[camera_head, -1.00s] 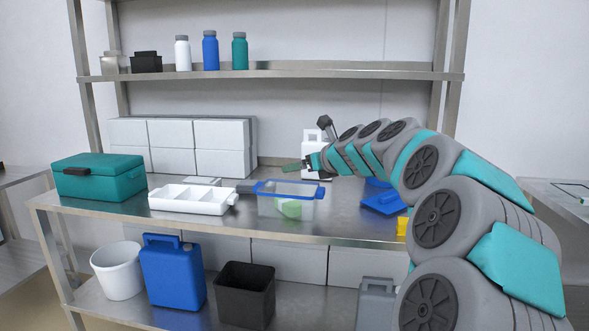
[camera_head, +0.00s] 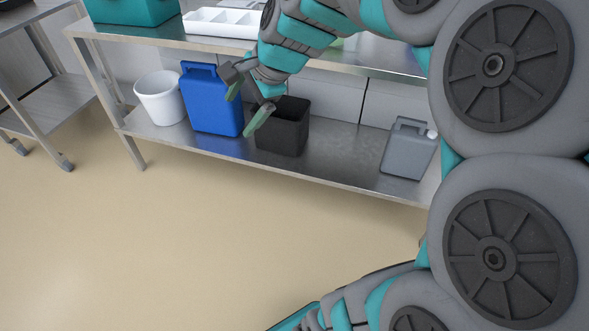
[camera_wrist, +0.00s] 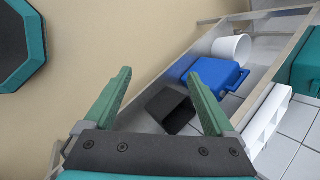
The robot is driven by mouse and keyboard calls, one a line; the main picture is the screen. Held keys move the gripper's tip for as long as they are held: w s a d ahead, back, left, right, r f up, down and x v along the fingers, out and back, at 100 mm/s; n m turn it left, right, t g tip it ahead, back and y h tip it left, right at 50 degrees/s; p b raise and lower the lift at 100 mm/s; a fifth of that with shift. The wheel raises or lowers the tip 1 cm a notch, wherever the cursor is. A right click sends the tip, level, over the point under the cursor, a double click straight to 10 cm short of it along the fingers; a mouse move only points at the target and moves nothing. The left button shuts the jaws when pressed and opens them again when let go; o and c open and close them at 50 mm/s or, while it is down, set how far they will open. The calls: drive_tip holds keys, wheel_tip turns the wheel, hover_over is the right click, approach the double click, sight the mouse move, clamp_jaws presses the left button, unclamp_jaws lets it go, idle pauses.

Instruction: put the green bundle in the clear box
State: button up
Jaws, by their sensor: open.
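My gripper (camera_head: 239,115) is open and empty. It points down in front of the table's lower shelf, near the blue jug and the black bin. In the wrist view its two green fingers (camera_wrist: 157,73) are spread apart with nothing between them. The clear box is mostly hidden behind my arm in the head view. A small pale green patch (camera_head: 342,43) shows beside my arm on the tabletop; I cannot tell whether it is the green bundle. No green bundle can be made out in the wrist view.
The lower shelf holds a white bucket (camera_head: 160,97), a blue jug (camera_head: 210,100), a black bin (camera_head: 290,125) and a grey jug (camera_head: 408,148). A white compartment tray (camera_head: 222,22) and a teal case (camera_head: 130,10) are above. The floor in front is clear.

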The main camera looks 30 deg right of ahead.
drive_tip(key=s+a+f+n+g+h, duration=0.1)
drive_tip(key=s+f+n, duration=0.3)
drive_tip(key=s, duration=0.4)
drive_tip(key=s+a+f+n+g+h, duration=0.1)
drive_tip(key=s+f+n+g, duration=0.3)
drive_tip(key=s+n, duration=0.3)
drive_tip(key=s+a+f+n+g+h, duration=0.1)
drive_tip(key=s+f+n, duration=0.3)
drive_tip(key=s, duration=0.7)
drive_tip(key=shift+a+f+n+g, duration=0.15)
drive_tip(key=shift+a+n+g, duration=0.45)
drive_tip(key=shift+n+g, duration=0.3)
